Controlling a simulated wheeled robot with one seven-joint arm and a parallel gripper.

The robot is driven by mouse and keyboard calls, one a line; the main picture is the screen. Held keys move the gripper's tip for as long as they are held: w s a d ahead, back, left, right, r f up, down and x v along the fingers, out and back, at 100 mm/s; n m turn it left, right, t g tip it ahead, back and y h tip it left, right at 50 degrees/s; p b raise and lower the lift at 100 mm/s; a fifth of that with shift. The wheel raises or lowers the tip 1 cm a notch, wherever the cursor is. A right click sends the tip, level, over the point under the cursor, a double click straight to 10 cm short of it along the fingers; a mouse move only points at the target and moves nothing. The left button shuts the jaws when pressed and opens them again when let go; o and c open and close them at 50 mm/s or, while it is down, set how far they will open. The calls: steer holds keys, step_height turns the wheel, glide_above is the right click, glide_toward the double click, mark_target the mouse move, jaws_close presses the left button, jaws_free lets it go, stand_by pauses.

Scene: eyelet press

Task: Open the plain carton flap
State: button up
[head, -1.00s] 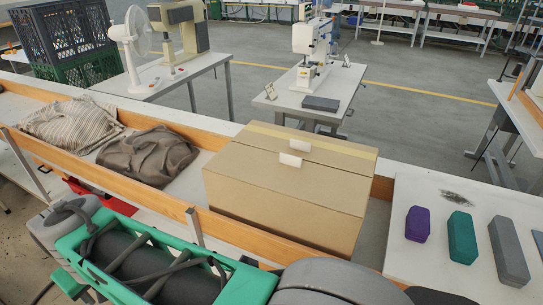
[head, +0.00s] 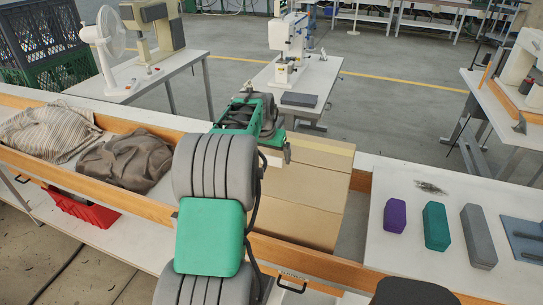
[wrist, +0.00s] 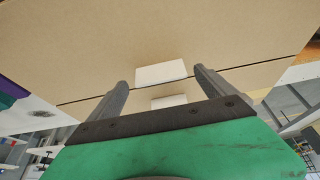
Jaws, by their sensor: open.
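The closed cardboard carton (head: 312,190) stands on the bench, partly hidden behind my arm in the head view. Its near flap (wrist: 150,35) is plain, and its far flap carries a paler strip (head: 322,152). A white tab (wrist: 162,73) sits on the plain flap by the centre seam. A second white tab (wrist: 168,102) sits on the far flap, partly hidden by my gripper. My gripper (wrist: 161,77) is open over the carton top, its fingers on either side of the tabs, holding nothing. I cannot tell whether the fingers touch the carton.
A wooden rail (head: 92,188) edges the bench front. Striped cloth (head: 48,130) and brown cloth (head: 128,158) lie left of the carton. Purple (head: 395,216), teal (head: 436,226) and grey (head: 478,236) blocks lie on the white table at right. A sewing machine (head: 290,45) stands behind.

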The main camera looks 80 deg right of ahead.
steer(key=shift+x, duration=1.05)
jaws_close()
steer(key=shift+r+b, duration=0.1)
steer(key=shift+b, duration=0.3)
